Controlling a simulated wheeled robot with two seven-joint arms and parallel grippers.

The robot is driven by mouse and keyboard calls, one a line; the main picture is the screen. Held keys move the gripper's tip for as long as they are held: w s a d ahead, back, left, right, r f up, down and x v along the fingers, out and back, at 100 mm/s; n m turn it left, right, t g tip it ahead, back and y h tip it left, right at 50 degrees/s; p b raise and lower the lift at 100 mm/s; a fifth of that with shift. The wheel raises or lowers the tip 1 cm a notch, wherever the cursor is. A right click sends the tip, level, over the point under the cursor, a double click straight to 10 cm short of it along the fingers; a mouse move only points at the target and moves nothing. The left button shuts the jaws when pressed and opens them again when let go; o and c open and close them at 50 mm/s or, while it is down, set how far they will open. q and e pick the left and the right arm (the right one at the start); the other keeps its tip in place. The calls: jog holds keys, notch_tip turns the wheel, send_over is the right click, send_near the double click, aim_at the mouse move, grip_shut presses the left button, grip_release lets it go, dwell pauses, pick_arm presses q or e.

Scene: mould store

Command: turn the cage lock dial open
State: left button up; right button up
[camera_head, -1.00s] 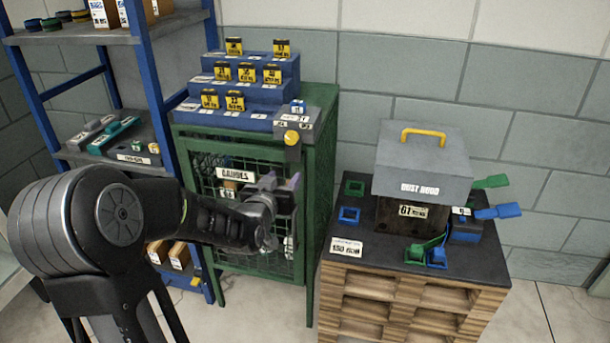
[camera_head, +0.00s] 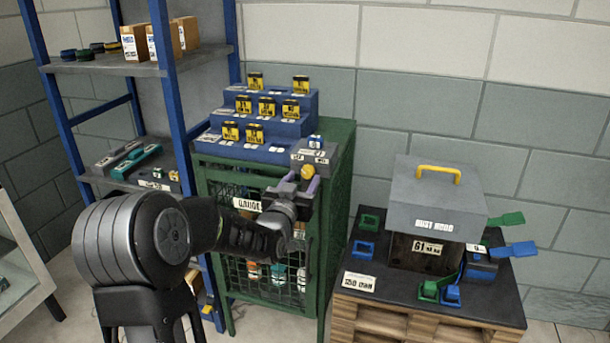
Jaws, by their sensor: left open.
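The cage lock dial is a small yellow knob (camera_head: 307,172) on a grey lock box (camera_head: 318,156) at the upper right front corner of the green mesh cage (camera_head: 337,190). The cage door is shut, with a "GAUGES" label on it. My left gripper (camera_head: 301,184) is open just below the dial, its purple-tipped fingers pointing up at it, one toward each side. I cannot tell whether they touch the dial. The gripper hides the dial's lower part and some of the mesh door. My right gripper is not in view.
A blue stepped rack (camera_head: 268,127) with several yellow-and-black blocks stands on the cage. A blue-framed shelf (camera_head: 160,70) is at left. At right, a grey dust hood (camera_head: 436,200) with a yellow handle sits on a dark-topped pallet (camera_head: 385,305). Floor shows at lower left.

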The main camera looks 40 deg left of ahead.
aim_at(308, 182)
pick_arm(q)
jog(key=shift+x, duration=1.35)
grip_shut()
dwell(0.4)
